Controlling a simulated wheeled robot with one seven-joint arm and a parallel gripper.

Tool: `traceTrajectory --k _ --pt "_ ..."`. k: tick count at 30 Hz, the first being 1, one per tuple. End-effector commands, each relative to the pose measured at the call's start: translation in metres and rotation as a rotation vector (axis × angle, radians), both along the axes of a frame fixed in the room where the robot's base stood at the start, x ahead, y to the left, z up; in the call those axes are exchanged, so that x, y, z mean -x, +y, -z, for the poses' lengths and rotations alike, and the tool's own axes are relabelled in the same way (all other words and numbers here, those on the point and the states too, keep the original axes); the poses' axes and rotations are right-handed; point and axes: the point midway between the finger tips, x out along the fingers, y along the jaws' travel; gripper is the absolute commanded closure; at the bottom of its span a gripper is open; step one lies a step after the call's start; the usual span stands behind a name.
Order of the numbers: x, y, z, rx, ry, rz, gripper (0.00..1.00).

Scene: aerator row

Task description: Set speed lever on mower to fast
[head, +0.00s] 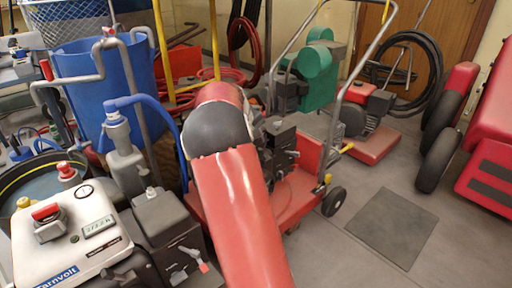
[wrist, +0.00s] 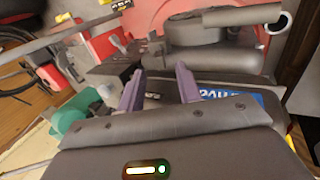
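A red-decked mower-like machine (head: 312,202) with a dark engine (head: 282,140) and a grey tube handle (head: 362,62) stands mid-floor in the head view, partly hidden by my red arm. No speed lever or marking can be made out for certain. My gripper (wrist: 160,72) shows in the wrist view with two purple fingers apart and nothing seen between them. The fingers are over or close to a dark engine housing (wrist: 210,62) with a blue label (wrist: 232,96); contact cannot be told. The head view hides my gripper behind the arm.
A white generator-like unit (head: 70,235) with a red knob stands at the front left. A blue bin (head: 92,82) is behind it. A green machine (head: 315,72) and another red machine (head: 375,135) stand behind. Grey floor (head: 335,250) is free at the right.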

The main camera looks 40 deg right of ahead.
Motion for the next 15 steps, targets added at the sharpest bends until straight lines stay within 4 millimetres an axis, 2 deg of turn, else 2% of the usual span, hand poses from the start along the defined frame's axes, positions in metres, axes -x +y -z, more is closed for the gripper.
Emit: traceTrajectory --k 1,6,15 --pt "0.0 -0.004 0.009 0.0 0.001 0.002 0.65" --pt "-0.001 -0.012 0.026 0.0 0.0 0.0 0.65" --pt "-0.001 -0.015 0.031 0.0 -0.002 0.0 0.65"
